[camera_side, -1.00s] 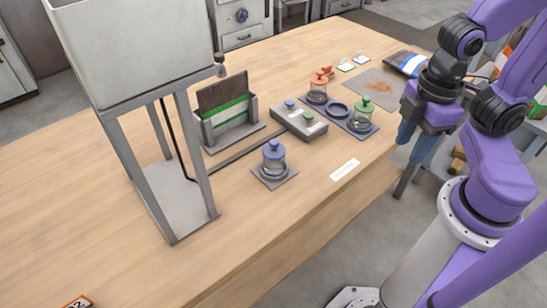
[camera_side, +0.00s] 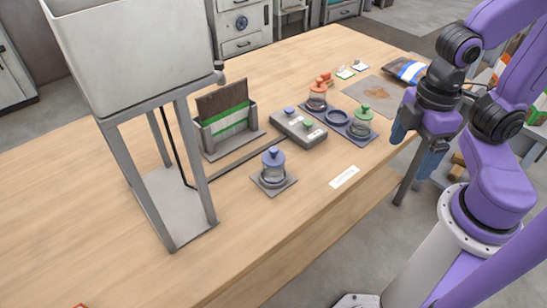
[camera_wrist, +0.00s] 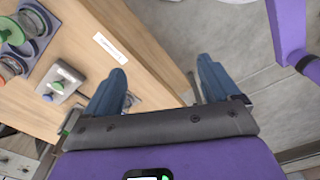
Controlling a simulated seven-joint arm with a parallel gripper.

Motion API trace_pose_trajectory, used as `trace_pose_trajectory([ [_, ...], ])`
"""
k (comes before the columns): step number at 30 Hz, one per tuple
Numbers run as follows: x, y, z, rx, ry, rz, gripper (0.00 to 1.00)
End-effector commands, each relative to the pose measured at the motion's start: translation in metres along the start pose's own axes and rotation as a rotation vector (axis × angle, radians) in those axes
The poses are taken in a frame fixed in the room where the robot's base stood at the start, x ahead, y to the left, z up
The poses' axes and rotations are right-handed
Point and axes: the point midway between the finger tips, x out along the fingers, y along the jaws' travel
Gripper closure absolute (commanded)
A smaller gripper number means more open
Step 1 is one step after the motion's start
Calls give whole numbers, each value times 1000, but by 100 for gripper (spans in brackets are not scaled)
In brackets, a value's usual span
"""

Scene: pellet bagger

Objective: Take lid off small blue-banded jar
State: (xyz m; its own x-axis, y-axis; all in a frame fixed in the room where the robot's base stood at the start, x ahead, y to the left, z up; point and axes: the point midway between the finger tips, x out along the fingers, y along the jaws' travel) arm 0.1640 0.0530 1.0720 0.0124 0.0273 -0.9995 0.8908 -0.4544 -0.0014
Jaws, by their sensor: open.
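The small blue-banded jar (camera_side: 273,174) stands upright on a grey square plate (camera_side: 282,187) near the middle of the table. Its blue lid (camera_side: 273,156) with a round knob is on it. My gripper (camera_side: 419,150) is at the right, beyond the table's front edge, well apart from the jar. In the wrist view my gripper (camera_wrist: 160,85) shows two blue fingers spread wide with nothing between them. The jar cannot be made out in the wrist view.
A dark tray (camera_side: 337,117) holds a red-lidded jar (camera_side: 317,97) and a green-lidded jar (camera_side: 362,119). A grey button box (camera_side: 299,128) stands behind the blue-lidded jar. A hopper frame (camera_side: 178,165) stands at left. A white label (camera_side: 345,177) lies on clear tabletop.

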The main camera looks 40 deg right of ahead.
Motion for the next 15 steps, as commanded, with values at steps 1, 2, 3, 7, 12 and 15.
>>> trace_pose_trajectory([
  [1, -1, 1, -2, -6, 0, 0, 11],
  [2, -2, 2, -5, -12, 0, 0, 11],
  [3, -3, 4, -10, -26, -1, 1, 11],
  [7, -11, 19, -38, -113, -4, 2, 11],
  [12, -24, 49, -88, -283, -11, 2, 11],
  [15, -31, 69, -116, -385, -15, 1, 11],
])
